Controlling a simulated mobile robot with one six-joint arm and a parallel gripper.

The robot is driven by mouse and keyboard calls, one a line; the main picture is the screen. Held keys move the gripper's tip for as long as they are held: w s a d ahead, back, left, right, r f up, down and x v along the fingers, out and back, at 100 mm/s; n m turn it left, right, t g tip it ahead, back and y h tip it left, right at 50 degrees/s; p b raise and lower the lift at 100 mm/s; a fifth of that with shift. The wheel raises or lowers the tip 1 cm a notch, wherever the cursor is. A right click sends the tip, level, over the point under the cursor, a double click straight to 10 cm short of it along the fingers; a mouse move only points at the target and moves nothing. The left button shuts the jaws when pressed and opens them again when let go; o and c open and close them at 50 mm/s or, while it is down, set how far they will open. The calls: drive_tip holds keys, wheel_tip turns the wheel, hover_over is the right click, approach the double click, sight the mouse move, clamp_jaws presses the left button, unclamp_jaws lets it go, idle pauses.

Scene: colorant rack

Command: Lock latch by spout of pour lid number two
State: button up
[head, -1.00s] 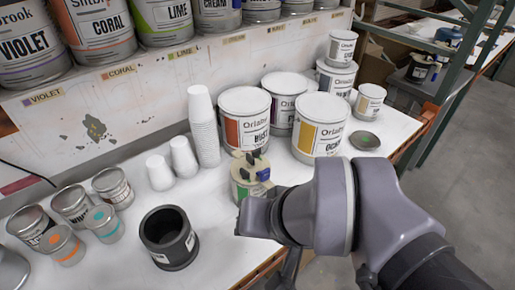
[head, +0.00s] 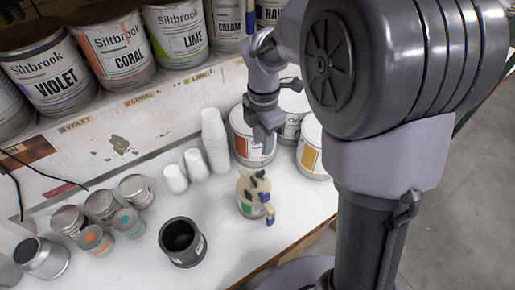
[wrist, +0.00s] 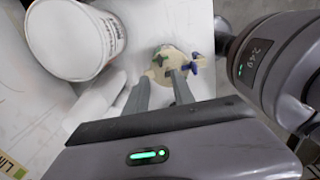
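A beige pour lid (head: 255,188) with dark latches and a blue part sits on a small can (head: 249,208) on the white table. The blue part (head: 268,212) juts out at the lid's lower right. In the wrist view the lid (wrist: 168,58) lies beyond my fingertips, with its blue part (wrist: 193,66) at the right. My gripper (wrist: 160,77) is empty, its two fingers apart. In the head view my gripper (head: 266,128) hangs above and behind the lid, in front of the large cans. The lid's number cannot be read.
A large orange-labelled can (head: 247,140) and a yellow-labelled can (head: 311,150) stand behind the lid. White cup stacks (head: 214,142) stand at its left, and a dark pot (head: 182,242) at its front left. Small cans fill the table's left side. My arm hides the right side.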

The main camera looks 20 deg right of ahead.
sight(262, 171)
wheel_tip(262, 171, down, 13)
drive_tip(key=b, duration=0.2)
drive_tip(key=shift+b, duration=0.35)
clamp_jaws()
